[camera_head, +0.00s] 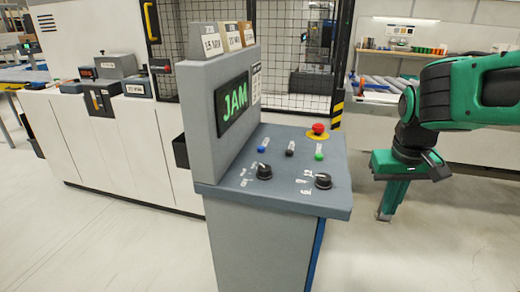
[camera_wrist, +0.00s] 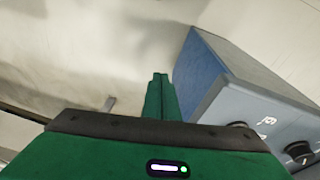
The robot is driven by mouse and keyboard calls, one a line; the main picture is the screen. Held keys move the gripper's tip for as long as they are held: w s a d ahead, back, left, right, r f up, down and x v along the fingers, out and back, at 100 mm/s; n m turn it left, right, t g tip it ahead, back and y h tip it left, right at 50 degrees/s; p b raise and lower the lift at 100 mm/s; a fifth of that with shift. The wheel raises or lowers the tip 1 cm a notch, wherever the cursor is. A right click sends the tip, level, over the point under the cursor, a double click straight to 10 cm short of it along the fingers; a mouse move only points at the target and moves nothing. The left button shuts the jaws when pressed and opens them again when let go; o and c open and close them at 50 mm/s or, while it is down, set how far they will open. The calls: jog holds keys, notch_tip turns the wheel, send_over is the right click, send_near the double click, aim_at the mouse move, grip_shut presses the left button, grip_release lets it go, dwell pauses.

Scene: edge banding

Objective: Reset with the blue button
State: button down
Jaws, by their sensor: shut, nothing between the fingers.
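The blue button (camera_head: 263,142) is on the sloped top of the grey control console (camera_head: 282,195), left of a black button (camera_head: 290,153) and a green button (camera_head: 319,156). The console's screen (camera_head: 233,104) reads JAM in green. My gripper (camera_head: 384,216) hangs to the right of the console, fingers pointing down, shut and empty, apart from the panel. In the wrist view my shut fingers (camera_wrist: 160,78) point toward the floor, with the console edge (camera_wrist: 245,105) to their right. The blue button is not visible in the wrist view.
A red emergency stop (camera_head: 318,129) on a yellow ring stands behind the buttons. Two black rotary knobs (camera_head: 264,171) sit at the panel's front. A mesh fence (camera_head: 285,60) rises behind the console. The floor (camera_head: 420,245) to the right is clear.

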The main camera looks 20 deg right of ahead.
jog(key=w+a+r+n+t, duration=0.1)
jog(key=w+a+r, duration=0.1)
jog(key=w, duration=0.4)
jog(key=w+a+r+n+t+h, duration=0.1)
jog(key=w+a+r+n, duration=0.1)
jog(key=w, duration=0.4)
jog(key=w+a+r+n+t, duration=0.1)
jog(key=w+a+r, duration=0.2)
jog(key=w, duration=0.4)
jog(key=shift+r+n+t+h, duration=0.15)
jog(key=shift+n+t+h, duration=0.15)
jog(key=shift+n, duration=0.1)
jog(key=w+a+r+n+t, duration=0.2)
jog(key=w+a+r, duration=0.1)
jog(key=w+a, duration=0.4)
notch_tip(320, 180, up, 4)
jog(key=n+t, duration=0.2)
jog(key=n, duration=0.1)
send_over(261, 149)
jog(key=shift+s+a+f, duration=0.1)
jog(key=shift+f, duration=0.1)
jog(key=shift+f, duration=4.35)
jog(key=shift+s+f, duration=0.1)
jog(key=shift+f, duration=0.25)
